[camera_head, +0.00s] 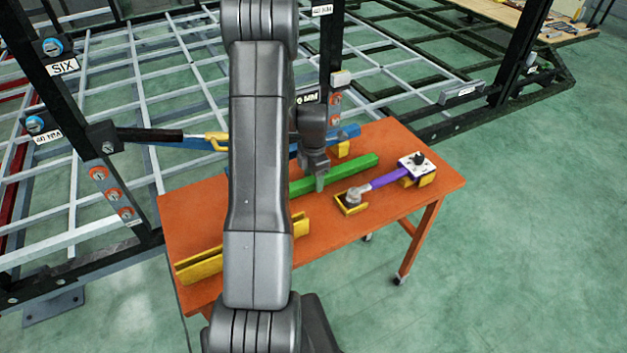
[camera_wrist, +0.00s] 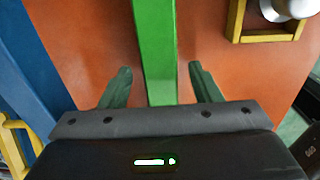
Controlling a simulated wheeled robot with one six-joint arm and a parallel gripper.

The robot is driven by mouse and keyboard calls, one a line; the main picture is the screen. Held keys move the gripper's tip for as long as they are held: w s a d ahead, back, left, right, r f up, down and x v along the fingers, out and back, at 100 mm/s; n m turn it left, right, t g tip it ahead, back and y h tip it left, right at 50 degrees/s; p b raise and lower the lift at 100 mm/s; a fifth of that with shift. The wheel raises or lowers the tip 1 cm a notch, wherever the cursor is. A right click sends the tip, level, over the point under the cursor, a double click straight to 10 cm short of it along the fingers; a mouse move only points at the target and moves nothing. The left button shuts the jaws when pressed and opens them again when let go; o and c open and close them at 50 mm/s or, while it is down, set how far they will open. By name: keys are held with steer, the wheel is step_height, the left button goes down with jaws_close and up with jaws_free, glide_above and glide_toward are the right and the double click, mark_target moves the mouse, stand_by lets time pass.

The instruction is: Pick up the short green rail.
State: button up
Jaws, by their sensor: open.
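The short green rail (camera_head: 345,172) lies on the orange table (camera_head: 440,182), partly hidden behind my arm in the head view. In the wrist view the green rail (camera_wrist: 155,50) runs from the top edge down between my two fingers. My gripper (camera_wrist: 160,82) is open, with one finger on each side of the rail and a gap of orange tabletop on both sides. In the head view my gripper (camera_head: 318,180) points down at the rail. Whether the fingertips reach down past the rail's top cannot be told.
A blue rail (camera_head: 345,133) lies behind the green one. A purple tool (camera_head: 388,180) rests on yellow holders to the right. A yellow channel (camera_head: 200,266) lies at the front left. The trailer frame (camera_head: 140,75) stands behind the table.

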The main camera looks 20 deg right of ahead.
mark_target(314, 178)
steer(key=shift+f, duration=0.55)
jaws_close()
steer(key=shift+r, duration=0.1)
steer(key=shift+w+d+r, duration=0.1)
steer(key=shift+r, duration=0.45)
step_height(314, 178, up, 8)
steer(key=shift+f+b, duration=0.2)
steer(key=shift+b, duration=0.5)
steer(key=shift+r, duration=0.6)
